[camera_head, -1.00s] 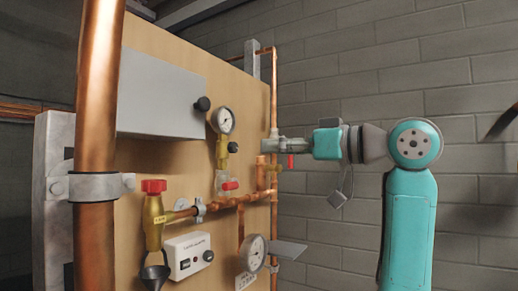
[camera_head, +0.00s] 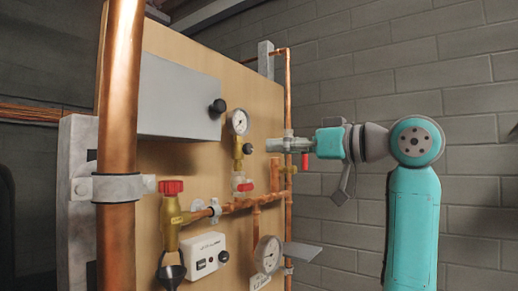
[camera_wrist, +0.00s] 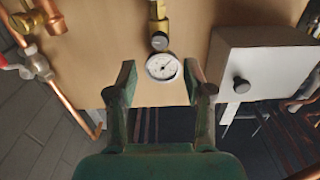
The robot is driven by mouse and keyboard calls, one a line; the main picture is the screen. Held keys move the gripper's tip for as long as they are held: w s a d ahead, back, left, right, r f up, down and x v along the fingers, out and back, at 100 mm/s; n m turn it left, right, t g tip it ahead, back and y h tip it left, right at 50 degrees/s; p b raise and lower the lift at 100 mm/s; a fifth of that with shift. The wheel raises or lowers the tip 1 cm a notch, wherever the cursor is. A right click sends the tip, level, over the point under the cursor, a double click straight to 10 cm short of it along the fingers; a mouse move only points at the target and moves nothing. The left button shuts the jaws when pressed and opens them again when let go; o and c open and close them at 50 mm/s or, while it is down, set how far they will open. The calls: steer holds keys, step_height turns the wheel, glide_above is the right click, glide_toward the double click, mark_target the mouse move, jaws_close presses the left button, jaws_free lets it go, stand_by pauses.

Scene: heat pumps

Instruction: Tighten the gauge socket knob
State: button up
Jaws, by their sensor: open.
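A round white-faced gauge (camera_head: 238,122) stands on a brass fitting on the wooden board. A small dark knob (camera_head: 248,148) sits on the fitting just below the dial. In the wrist view the scene is upside down, with the gauge (camera_wrist: 162,67) between and just beyond my fingertips and the knob (camera_wrist: 160,42) above it, farther out. My gripper (camera_wrist: 158,80) is open and empty, with its two fingers apart. In the head view my gripper (camera_head: 283,144) points left at the board's right edge, to the right of the gauge and apart from the knob.
A grey box (camera_head: 178,100) with its own black knob (camera_head: 217,106) is left of the gauge. Copper pipes (camera_head: 240,205), a red-handled valve (camera_head: 172,187), a white control box (camera_head: 205,258) and a second gauge (camera_head: 268,254) lie lower. A red lever (camera_head: 304,160) shows just below my gripper.

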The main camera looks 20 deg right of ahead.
mark_target(251, 148)
steer(key=x, duration=0.7)
steer(key=shift+w+a, duration=0.2)
steer(key=shift+w, duration=0.15)
jaws_close()
